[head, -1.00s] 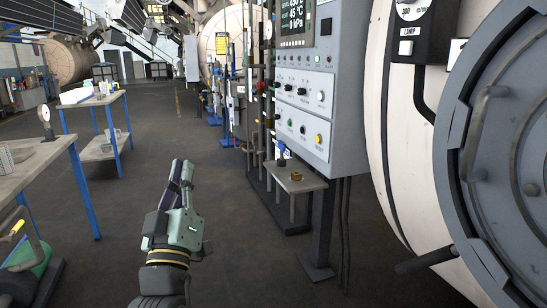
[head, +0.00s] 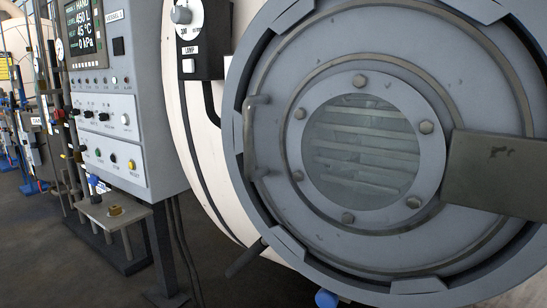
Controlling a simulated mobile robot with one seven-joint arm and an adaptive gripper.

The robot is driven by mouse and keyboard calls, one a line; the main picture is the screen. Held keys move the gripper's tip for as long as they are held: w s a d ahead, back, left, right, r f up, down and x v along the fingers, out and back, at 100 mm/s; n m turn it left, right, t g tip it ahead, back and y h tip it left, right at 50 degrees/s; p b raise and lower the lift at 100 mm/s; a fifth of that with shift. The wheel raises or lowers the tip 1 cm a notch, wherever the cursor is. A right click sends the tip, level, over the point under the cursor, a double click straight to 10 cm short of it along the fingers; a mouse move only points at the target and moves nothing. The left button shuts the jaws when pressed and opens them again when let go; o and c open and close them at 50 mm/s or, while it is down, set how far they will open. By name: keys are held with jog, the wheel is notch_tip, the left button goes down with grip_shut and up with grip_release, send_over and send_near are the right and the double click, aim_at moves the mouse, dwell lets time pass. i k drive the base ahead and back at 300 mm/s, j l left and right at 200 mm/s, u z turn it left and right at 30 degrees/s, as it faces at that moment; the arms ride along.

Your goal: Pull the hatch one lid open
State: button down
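The hatch lid (head: 300,65) is a large round grey door on the cream vessel. It sits within its toothed locking ring (head: 238,105) and looks shut. A round window (head: 360,150) ringed by several bolts is at its middle, with pale slats behind the glass. A grey bar handle (head: 250,135) stands upright on the lid's left side. A wide dark hinge arm (head: 500,172) reaches onto the lid from the right. My gripper is not in the head view now.
A grey control cabinet (head: 115,75) with a screen and knobs stands left of the vessel. A small shelf (head: 112,212) sits low beside it. A dark rod (head: 246,258) sticks out below the lid's left edge. Open floor lies at bottom left.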

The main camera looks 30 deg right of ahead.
aim_at(473, 97)
jog(key=z, duration=1.2)
